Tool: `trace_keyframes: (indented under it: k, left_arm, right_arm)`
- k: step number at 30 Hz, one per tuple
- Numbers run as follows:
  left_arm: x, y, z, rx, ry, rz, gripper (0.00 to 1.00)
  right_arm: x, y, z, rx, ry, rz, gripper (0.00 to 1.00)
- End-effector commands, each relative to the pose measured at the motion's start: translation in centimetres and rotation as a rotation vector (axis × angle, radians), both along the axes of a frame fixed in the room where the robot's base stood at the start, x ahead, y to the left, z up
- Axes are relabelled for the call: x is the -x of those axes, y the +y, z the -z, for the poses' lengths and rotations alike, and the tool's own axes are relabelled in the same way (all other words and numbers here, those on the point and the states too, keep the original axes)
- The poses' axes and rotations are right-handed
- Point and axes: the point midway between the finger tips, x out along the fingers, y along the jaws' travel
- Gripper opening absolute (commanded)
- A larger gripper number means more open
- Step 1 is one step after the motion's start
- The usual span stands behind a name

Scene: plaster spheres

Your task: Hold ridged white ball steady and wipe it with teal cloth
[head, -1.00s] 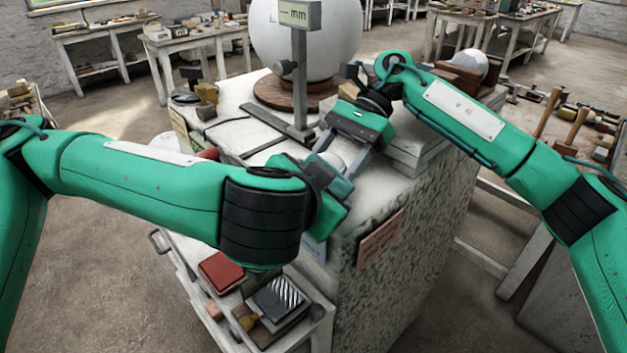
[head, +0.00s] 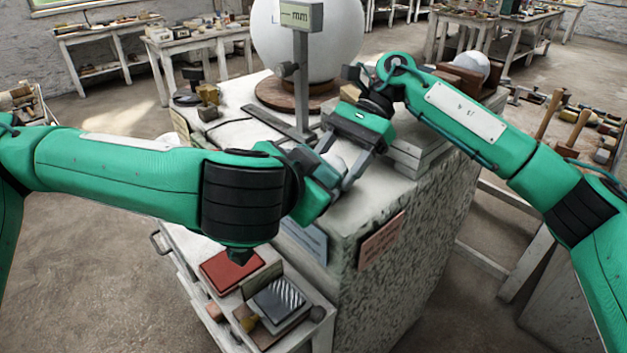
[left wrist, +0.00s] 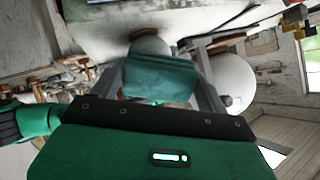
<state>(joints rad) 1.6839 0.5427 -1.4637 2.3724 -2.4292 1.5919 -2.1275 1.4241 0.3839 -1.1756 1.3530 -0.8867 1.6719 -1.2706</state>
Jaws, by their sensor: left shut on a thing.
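A small white ball (head: 337,164) is on the pale stone-like block. In the head view it is partly hidden by my left gripper, and its ridges are too small to make out. My left gripper (head: 328,172) is shut on the teal cloth, right beside the ball. In the left wrist view the folded teal cloth (left wrist: 160,78) spans between the fingers, and the ball (left wrist: 150,43) shows just beyond it, seeming to meet the cloth's edge. My right gripper (head: 345,160) reaches down from behind, its fingers on either side of the ball. I cannot tell whether they press on it.
A large white sphere (head: 310,40) on a round wooden base (head: 285,97) stands behind, with a grey gauge post (head: 300,80) in front of it. Below left, a cart (head: 182,262) holds a red pad (head: 231,271) and other items. Grey slabs (head: 408,150) lie right of my right gripper.

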Motion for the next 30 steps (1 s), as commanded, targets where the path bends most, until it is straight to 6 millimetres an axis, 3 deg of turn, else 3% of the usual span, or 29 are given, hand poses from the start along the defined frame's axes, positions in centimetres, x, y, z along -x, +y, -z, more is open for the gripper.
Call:
trace_keyframes:
  k: [6, 30]
  left_arm:
    - [-0.3, 0.4, -0.2, -0.001, -0.001, -0.002, 0.54]
    - [1.7, -2.9, 1.6, 0.0, -0.001, -0.001, 0.54]
  right_arm:
    - [0.1, 0.0, 0.0, 0.0, 0.001, -0.002, 0.43]
    - [0.0, 0.0, 0.0, -0.001, 0.001, -0.001, 0.43]
